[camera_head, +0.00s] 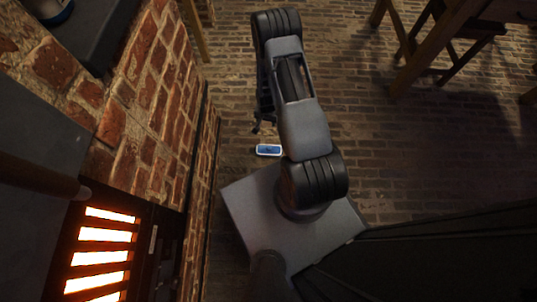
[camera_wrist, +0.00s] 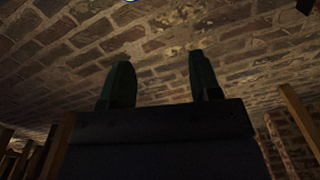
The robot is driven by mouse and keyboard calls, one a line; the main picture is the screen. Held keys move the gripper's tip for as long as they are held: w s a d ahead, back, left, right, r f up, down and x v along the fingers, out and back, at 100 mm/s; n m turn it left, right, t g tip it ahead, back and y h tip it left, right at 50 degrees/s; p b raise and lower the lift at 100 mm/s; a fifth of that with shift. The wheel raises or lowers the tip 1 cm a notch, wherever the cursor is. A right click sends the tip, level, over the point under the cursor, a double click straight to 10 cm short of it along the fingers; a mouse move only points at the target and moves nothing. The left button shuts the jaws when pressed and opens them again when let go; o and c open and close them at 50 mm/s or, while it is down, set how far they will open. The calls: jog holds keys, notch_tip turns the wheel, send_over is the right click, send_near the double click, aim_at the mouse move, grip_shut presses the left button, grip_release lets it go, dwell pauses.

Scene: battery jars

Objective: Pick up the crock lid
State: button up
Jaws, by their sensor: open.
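I cannot make out a crock lid for certain in either view. A dark round vessel (camera_head: 50,8) with a pale rim is cut off at the top left corner of the head view; I cannot tell whether it has a lid. My gripper (camera_wrist: 160,78) is open, with its two dark fingers apart and nothing between them, and brickwork behind. In the head view my arm is folded up over my base, and the gripper (camera_head: 263,124) is partly hidden beside the arm links.
A small blue and white object (camera_head: 268,150) shows next to my base. A brick hearth (camera_head: 150,90) with a glowing grate (camera_head: 103,245) stands at the left. Wooden furniture (camera_head: 440,45) stands at the upper right. The brick floor (camera_head: 420,150) between is clear.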

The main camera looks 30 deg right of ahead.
jog(key=b, duration=0.2)
send_over(269, 148)
notch_tip(269, 148, down, 9)
jog(key=shift+m, duration=0.4)
jog(key=f+b, duration=0.1)
jog(key=f, duration=0.1)
jog(key=f+b, duration=0.1)
jog(key=f, duration=0.2)
jog(key=f+b, duration=0.1)
jog(key=f, duration=0.2)
jog(key=shift+d+f+b, duration=0.15)
jog(key=shift+d+b, duration=0.1)
jog(key=shift+b, duration=0.1)
jog(key=shift+w+a+f+b, duration=0.1)
jog(key=shift+f+b, duration=0.85)
jog(key=shift+f, duration=0.5)
jog(key=shift+a+f+b, duration=0.1)
jog(key=shift+f+b, duration=0.8)
jog(key=shift+f, duration=0.55)
grip_shut()
